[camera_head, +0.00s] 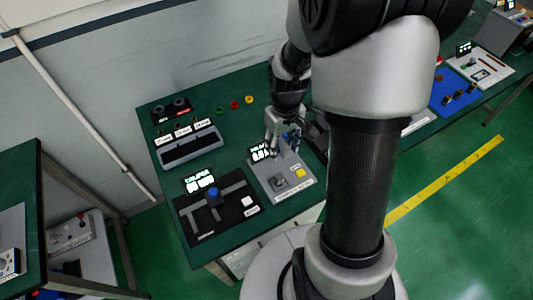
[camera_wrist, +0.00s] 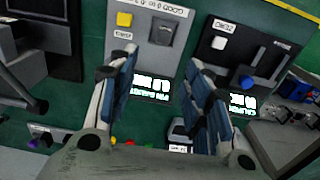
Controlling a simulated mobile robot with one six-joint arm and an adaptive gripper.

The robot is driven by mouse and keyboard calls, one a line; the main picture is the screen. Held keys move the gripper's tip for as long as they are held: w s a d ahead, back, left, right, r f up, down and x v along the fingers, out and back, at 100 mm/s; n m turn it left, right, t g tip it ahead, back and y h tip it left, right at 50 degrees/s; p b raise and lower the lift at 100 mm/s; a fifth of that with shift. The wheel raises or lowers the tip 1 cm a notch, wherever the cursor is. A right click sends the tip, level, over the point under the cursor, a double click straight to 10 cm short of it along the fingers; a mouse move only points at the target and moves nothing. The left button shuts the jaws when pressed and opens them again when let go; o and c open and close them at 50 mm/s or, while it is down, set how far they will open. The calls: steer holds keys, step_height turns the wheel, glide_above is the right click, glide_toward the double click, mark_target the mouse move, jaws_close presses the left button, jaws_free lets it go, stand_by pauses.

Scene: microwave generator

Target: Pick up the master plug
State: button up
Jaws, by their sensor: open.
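A grey rack (camera_head: 190,149) at the back left of the green bench carries a row of small dark upright pieces with white labels. The labels are too small to read, so I cannot tell which piece, if any, is the master plug. My gripper (camera_head: 284,146) is open and empty, to the right of the rack and above the grey panel (camera_head: 281,181). In the wrist view its two blue-padded fingers (camera_wrist: 163,66) stand apart, with the grey panel and its lit display between and beyond them. The rack is mostly hidden behind the fingers there.
A black panel (camera_head: 240,208) with a blue knob (camera_head: 213,193) lies at the bench's front left. Green, red and yellow round pieces (camera_head: 234,104) sit near the wall. A blue panel (camera_head: 456,92) is on the far right. Bare bench (camera_head: 222,123) shows behind the panels.

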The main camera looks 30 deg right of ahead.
steer(key=b, duration=0.3)
glide_toward(279, 176)
steer(key=f, duration=0.5)
steer(key=shift+w+d+f, duration=0.1)
steer(key=shift+w+d, duration=0.1)
steer(key=shift+d, duration=0.05)
steer(key=f, duration=0.1)
steer(key=f+b, duration=0.1)
steer(key=f, duration=0.2)
steer(key=shift+s+a+f+b, duration=0.2)
steer(key=shift+s+a+b, duration=0.05)
steer(key=shift+a+b, duration=0.05)
steer(key=shift+f, duration=0.4)
steer(key=shift+c, duration=0.5)
jaws_close()
